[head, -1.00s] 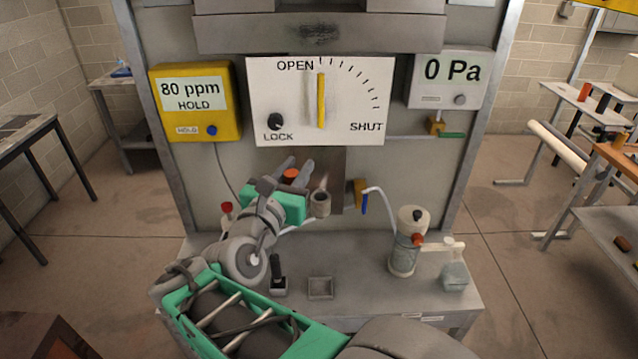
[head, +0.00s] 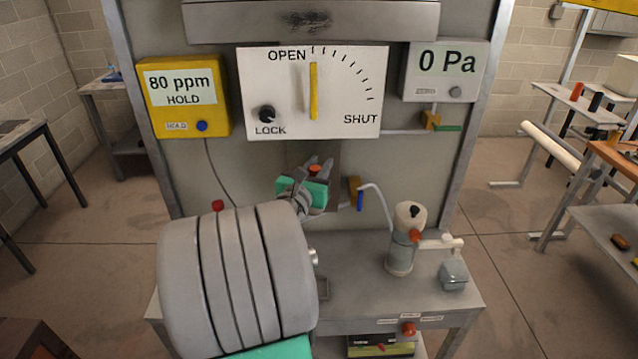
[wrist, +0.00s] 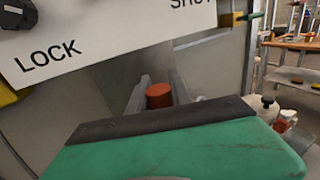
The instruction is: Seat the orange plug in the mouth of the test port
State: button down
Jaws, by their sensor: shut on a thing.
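The orange plug (head: 315,170) is a short round piece between the two grey fingers of my gripper (head: 319,164), just below the OPEN/SHUT dial panel. My gripper is shut on it. In the wrist view the plug (wrist: 159,95) shows its round orange end between the fingers, beyond the dark edge of the green gripper body. The test port is not visible now; my green gripper body covers the area where a grey tube mouth showed earlier. I cannot tell whether the plug touches the port.
The dial panel (head: 310,92) hangs close above my gripper. A blue-handled valve (head: 358,195) with a white hose is just to the right. A pump bottle (head: 404,240) stands on the bench (head: 350,290). My arm hides the bench's left part.

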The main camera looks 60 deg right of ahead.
jog(key=shift+f+b, duration=0.4)
jog(key=shift+f, duration=0.55)
jog(key=c, duration=1.6)
grip_release()
jog(key=shift+f, duration=0.2)
jog(key=o, duration=0.4)
jog(key=shift+o, duration=0.2)
